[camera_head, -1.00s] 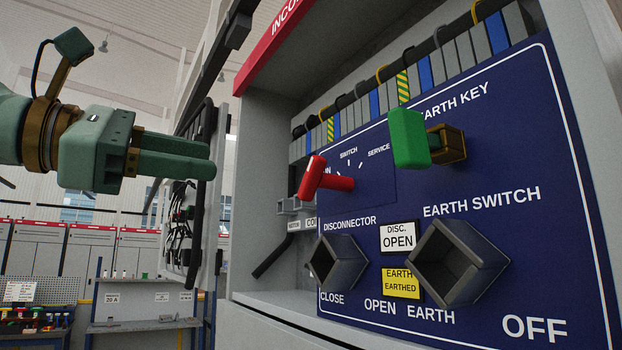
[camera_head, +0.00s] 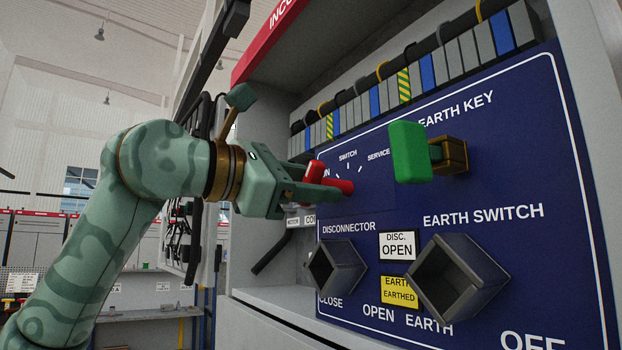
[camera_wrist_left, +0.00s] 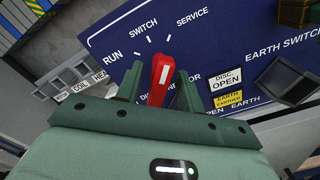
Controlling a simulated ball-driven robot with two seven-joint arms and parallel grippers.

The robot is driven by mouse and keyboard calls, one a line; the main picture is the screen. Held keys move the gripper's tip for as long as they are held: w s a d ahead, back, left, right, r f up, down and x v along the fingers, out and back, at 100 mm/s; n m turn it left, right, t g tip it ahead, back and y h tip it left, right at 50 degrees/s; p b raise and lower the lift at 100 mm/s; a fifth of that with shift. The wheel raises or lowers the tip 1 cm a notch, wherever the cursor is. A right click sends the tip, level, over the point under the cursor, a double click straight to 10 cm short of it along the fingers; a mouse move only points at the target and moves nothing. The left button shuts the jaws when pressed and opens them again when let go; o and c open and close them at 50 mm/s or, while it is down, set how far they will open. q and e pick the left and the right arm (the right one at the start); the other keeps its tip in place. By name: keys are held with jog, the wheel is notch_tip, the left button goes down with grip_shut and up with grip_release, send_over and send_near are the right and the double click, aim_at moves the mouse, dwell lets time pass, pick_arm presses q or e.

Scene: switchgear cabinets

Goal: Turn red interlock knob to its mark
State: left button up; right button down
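The red interlock knob (camera_head: 315,171) sticks out from the blue panel (camera_head: 385,205), beside the RUN, SWITCH and SERVICE labels. My left gripper (camera_head: 326,189) is at the knob and hides part of it. In the left wrist view the knob (camera_wrist_left: 162,78) stands between the two fingers of my left gripper (camera_wrist_left: 158,88). A gap shows on the knob's left side; contact on its right side is unclear. The white line on the knob points up and slightly right in that view. My right gripper is not in view.
A green key handle (camera_head: 409,152) sticks out right of the knob. Below are two dark square sockets, the disconnector one (camera_head: 336,268) and the earth switch one (camera_head: 455,277). A cable bundle (camera_head: 368,83) runs above the panel. The cabinet's side wall stands left of it.

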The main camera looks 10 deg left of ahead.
pick_arm(q)
grip_shut()
jog(key=n, duration=0.3)
jog(key=shift+n+b, duration=0.3)
jog(key=shift+b, duration=0.1)
jog(key=shift+n+b, duration=0.45)
jog(key=shift+n, duration=1.45)
jog(key=shift+r, duration=0.1)
jog(key=shift+a, duration=0.1)
grip_release()
